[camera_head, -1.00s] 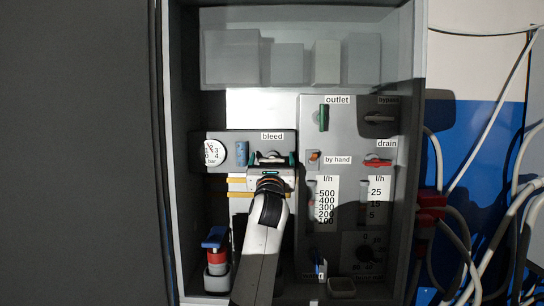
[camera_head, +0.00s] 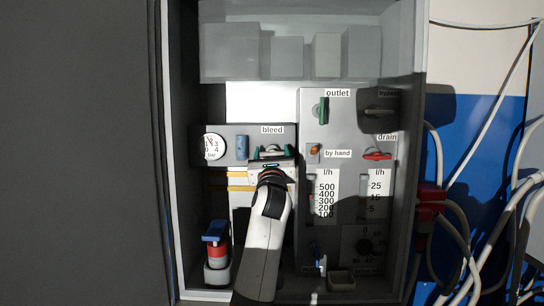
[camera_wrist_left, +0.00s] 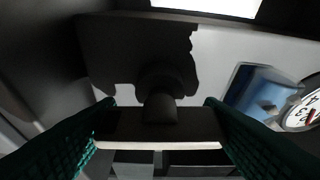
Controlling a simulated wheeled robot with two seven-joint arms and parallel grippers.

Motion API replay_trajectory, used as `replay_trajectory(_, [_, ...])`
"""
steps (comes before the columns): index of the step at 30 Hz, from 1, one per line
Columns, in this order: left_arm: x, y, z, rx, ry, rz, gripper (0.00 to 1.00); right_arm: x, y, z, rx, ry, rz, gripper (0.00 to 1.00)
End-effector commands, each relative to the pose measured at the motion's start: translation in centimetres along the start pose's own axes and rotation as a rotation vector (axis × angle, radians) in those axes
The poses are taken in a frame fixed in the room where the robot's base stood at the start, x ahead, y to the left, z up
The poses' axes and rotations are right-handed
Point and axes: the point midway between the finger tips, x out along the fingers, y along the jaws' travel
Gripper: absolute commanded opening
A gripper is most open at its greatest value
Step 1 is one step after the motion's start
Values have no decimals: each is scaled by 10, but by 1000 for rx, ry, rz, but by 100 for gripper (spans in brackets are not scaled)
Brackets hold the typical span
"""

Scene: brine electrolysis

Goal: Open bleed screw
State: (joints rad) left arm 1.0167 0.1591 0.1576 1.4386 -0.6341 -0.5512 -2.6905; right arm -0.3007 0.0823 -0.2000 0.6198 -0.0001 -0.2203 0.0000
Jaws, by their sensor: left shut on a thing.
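The bleed screw, a dark knob with a crossbar, sits on the grey panel under the "bleed" label (camera_head: 272,130). In the left wrist view the bleed screw (camera_wrist_left: 160,108) is in shadow, between the two green fingers. My left gripper (camera_head: 272,153) is at the screw, shut on it, with a finger at each end of the dark crossbar. In the left wrist view the gripper (camera_wrist_left: 160,125) spans this bar. In the head view the gripper and wrist hide much of the screw. My right gripper is not in view.
A pressure gauge (camera_head: 214,147) and a blue part (camera_head: 242,148) sit left of the screw. To the right are the green outlet handle (camera_head: 324,111), red drain handle (camera_head: 377,155) and flow meters. A blue-and-red device (camera_head: 216,246) stands lower left. Cables hang outside the cabinet at right.

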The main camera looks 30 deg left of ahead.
Motion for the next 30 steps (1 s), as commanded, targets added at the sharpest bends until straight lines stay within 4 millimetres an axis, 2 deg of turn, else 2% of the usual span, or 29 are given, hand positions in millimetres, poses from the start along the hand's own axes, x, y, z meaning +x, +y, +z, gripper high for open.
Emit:
replay_trajectory(15, [0,0,0,-403,0,-168,39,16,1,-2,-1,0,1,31])
replay_trajectory(30, [0,0,-1,-843,-1,-351,39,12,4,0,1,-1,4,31])
